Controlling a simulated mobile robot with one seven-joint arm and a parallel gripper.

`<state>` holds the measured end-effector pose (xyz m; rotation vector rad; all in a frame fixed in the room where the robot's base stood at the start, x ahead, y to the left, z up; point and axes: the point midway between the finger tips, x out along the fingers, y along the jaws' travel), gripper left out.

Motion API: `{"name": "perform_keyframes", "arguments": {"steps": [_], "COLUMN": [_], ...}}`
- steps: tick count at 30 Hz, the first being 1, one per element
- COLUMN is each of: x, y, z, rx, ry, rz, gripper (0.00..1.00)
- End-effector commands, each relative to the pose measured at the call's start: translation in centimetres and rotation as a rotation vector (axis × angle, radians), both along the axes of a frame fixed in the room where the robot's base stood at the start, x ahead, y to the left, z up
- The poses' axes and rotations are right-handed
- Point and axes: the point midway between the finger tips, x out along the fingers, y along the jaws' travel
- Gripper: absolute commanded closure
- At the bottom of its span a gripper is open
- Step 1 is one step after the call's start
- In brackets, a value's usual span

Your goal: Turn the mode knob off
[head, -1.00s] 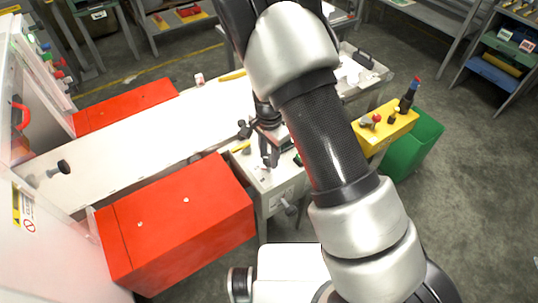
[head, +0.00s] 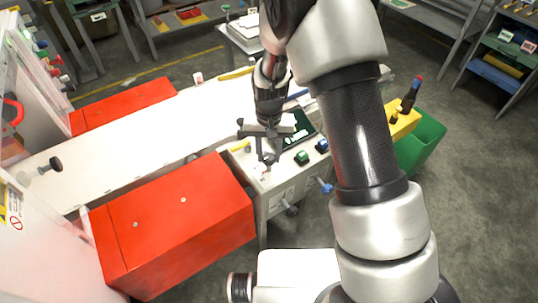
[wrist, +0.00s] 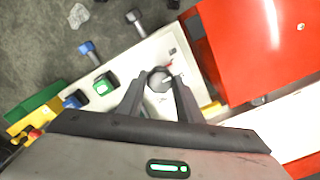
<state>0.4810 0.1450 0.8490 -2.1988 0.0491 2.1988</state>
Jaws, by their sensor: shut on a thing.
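The mode knob looks to be the round grey knob (wrist: 158,77) on the pale top of the control box (head: 262,192). In the wrist view it sits between my fingertips, and a small red mark shows beside it. My gripper (wrist: 161,84) is shut on this knob, one finger on each side. In the head view my gripper (head: 268,158) points down at the left part of the box top, and the fingers mostly hide the knob. The knob's exact setting is too small to read.
A green button (head: 302,157) and a blue button (head: 322,146) stand right of my gripper. A blue-handled lever (head: 325,187) sticks out of the box's front. A large red cabinet (head: 180,220) is close on the left. A yellow block (head: 403,122) and green bin (head: 420,145) stand to the right.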

Motion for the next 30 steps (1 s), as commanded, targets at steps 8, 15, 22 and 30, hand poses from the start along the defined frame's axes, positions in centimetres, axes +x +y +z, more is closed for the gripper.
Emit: {"name": "perform_keyframes", "arguments": {"steps": [8, 15, 22, 30], "x": [0.01, 0.01, 0.01, 0.01], "y": [0.04, 0.01, 0.0, 0.01], "z": [0.02, 0.05, 0.06, 0.05], "rx": [0.001, 0.0, 0.0, 0.0], "ry": [-0.001, -0.001, -0.001, -0.001], "rz": [0.134, 0.179, 0.186, 0.185], "gripper": [0.9, 0.9, 0.9, 0.52]}}
